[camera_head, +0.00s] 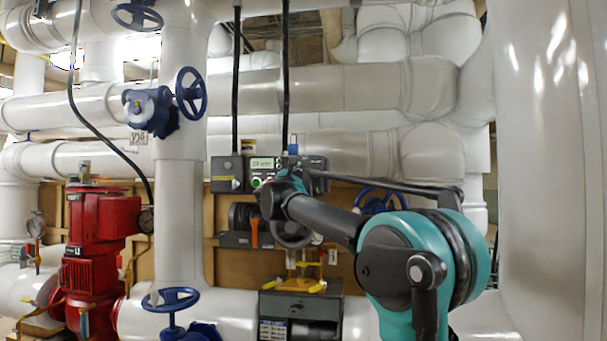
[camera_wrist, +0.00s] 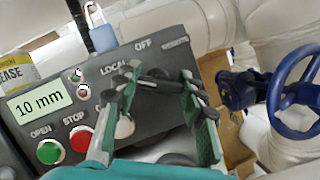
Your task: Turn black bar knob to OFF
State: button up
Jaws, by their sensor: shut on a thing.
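The black bar knob (camera_wrist: 160,83) is on the grey control panel (camera_wrist: 100,80) in the wrist view, below the printed labels LOCAL, OFF and a partly blurred third one at the right. My gripper (camera_wrist: 158,90) has one green-and-black finger on each side of the bar and is shut on it. The fingers hide part of the knob, so I cannot tell exactly which label it points to. In the head view, my gripper (camera_head: 283,187) reaches the control panel (camera_head: 312,163), and the arm hides the knob.
The panel has a "10 mm" display (camera_wrist: 40,102), a green OPEN button (camera_wrist: 49,152), a red STOP button (camera_wrist: 79,138) and a padlock (camera_wrist: 101,32). A blue handwheel (camera_wrist: 294,92) stands right of my gripper. White pipes and a red pump (camera_head: 95,235) surround the panel.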

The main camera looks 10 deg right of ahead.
jog(key=m+g, duration=0.1)
jog(key=m, duration=0.2)
jog(key=m+g+h, duration=0.1)
jog(key=m, duration=0.3)
jog(key=shift+g, duration=0.3)
jog(key=m+g, duration=0.2)
jog(key=m, duration=0.3)
jog(key=shift+m, duration=0.4)
jog(key=o, duration=1.2)
jog(key=v, duration=1.2)
jog(key=shift+r, duration=0.25)
